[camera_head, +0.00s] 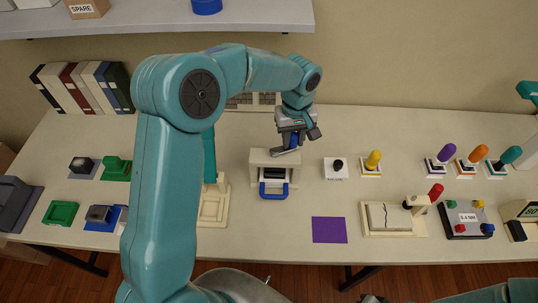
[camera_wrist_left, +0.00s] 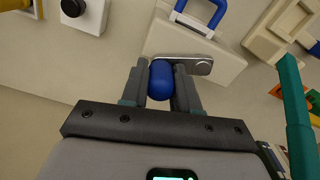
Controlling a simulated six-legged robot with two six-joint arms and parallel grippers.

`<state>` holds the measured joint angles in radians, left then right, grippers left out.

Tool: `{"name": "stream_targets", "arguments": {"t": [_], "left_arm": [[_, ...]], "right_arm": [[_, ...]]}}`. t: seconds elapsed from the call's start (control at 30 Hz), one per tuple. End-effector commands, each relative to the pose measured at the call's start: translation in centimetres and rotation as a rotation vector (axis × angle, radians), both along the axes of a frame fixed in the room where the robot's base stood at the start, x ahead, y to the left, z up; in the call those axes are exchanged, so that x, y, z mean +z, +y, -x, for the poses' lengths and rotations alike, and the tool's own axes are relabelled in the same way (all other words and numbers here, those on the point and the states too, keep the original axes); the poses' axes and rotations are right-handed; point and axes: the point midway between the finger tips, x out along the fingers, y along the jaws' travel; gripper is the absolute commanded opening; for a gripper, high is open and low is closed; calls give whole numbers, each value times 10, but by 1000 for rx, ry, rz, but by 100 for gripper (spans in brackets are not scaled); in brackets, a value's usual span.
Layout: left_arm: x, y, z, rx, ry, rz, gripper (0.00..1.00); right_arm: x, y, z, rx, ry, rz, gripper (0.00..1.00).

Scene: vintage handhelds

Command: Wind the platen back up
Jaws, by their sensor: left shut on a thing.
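A small cream press (camera_head: 288,158) stands on the table in the middle of the head view, with a dark opening below its top and a blue U-shaped handle (camera_head: 274,196) at its front. A metal crank arm (camera_wrist_left: 203,67) with a blue knob (camera_wrist_left: 161,82) sits on the press's top. My left gripper (camera_head: 294,142) reaches over from behind and is shut on the blue knob, one finger on each side of it in the left wrist view. The platen's height inside the press is hard to tell.
A white block with a black knob (camera_head: 336,167) and a yellow-handled stamp (camera_head: 373,163) stand right of the press. A purple mat (camera_head: 329,230) lies in front. A cream stand (camera_head: 212,206) with a teal lever is close on the left.

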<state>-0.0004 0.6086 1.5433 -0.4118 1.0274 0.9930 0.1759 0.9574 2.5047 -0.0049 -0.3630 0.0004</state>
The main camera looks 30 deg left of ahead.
Motion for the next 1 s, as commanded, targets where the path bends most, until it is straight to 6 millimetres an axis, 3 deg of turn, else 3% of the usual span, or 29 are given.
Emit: {"name": "stream_targets", "arguments": {"t": [0.2,0.5,0.8,1.0], "left_arm": [[0,-14,14,-1,-1,0,0],[1,-15,16,0,-2,1,0],[-1,-19,42,-1,-1,-1,0],[1,-20,44,0,-1,0,0]], "right_arm": [[-12,0,0,0,0,0,0],[-12,0,0,0,0,0,0],[-28,0,0,0,0,0,0],[-28,0,0,0,0,0,0]]}}
